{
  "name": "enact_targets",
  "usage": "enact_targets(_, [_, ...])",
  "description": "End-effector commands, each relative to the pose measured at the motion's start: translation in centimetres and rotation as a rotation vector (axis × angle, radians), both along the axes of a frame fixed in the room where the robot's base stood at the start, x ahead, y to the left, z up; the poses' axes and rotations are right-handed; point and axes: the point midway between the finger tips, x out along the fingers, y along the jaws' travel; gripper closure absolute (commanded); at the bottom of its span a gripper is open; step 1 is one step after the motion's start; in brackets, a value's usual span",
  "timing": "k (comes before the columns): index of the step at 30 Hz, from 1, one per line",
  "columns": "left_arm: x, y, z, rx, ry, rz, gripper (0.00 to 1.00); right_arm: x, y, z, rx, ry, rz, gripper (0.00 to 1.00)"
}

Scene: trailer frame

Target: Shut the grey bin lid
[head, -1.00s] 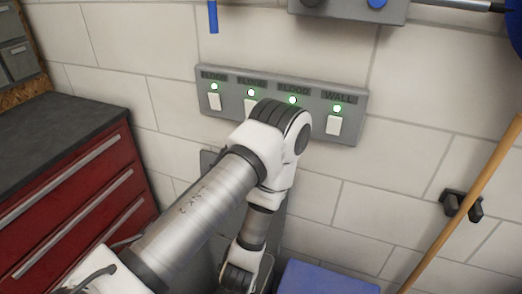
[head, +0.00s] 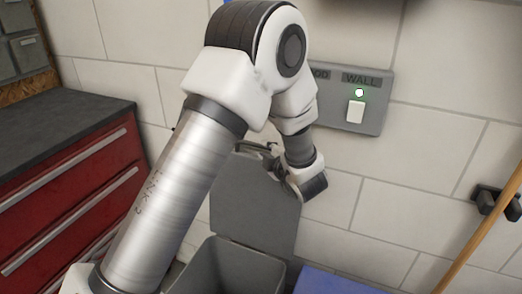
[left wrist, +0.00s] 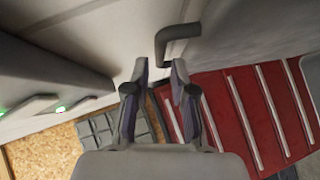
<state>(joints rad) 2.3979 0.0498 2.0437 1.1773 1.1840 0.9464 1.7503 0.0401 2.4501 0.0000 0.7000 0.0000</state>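The grey bin (head: 235,268) stands at the bottom centre of the head view, against the wall. Its grey lid (head: 255,205) is open, standing up against the wall behind the bin. My left gripper (head: 255,148) is near the lid's upper edge, pointing left; whether it touches the lid I cannot tell. In the left wrist view my left gripper (left wrist: 160,75) has its two fingers apart with nothing clearly held between them. My left arm hides part of the bin's left side. My right gripper is not in view.
A switch panel (head: 376,108) is on the wall right of my arm. A red drawer cabinet (head: 70,215) stands at left. A blue bin (head: 335,284) is right of the grey bin. A dark hooked bar (left wrist: 172,40) lies just beyond my fingertips in the wrist view.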

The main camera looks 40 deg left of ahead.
Motion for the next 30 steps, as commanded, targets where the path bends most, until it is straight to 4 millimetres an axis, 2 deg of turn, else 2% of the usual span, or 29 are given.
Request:
enact_targets(4, [1.2, 2.6, -0.8, -0.003, 0.001, 0.003, 0.75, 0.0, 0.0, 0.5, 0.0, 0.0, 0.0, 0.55])
enact_targets(9, [2.1, 4.1, -1.3, 0.0, 0.003, -0.001, 0.75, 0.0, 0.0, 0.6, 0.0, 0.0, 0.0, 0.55])
enact_targets(16, [2.1, 4.2, -1.4, 0.001, 0.005, -0.003, 0.75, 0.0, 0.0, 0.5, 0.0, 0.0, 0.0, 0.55])
enact_targets(18, [2.1, 4.2, -1.4, 0.001, 0.005, -0.003, 1.0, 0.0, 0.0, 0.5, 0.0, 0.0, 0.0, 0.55])
enact_targets(30, [2.3, 4.2, -1.5, 0.005, -0.01, -0.004, 1.0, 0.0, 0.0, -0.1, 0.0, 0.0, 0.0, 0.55])
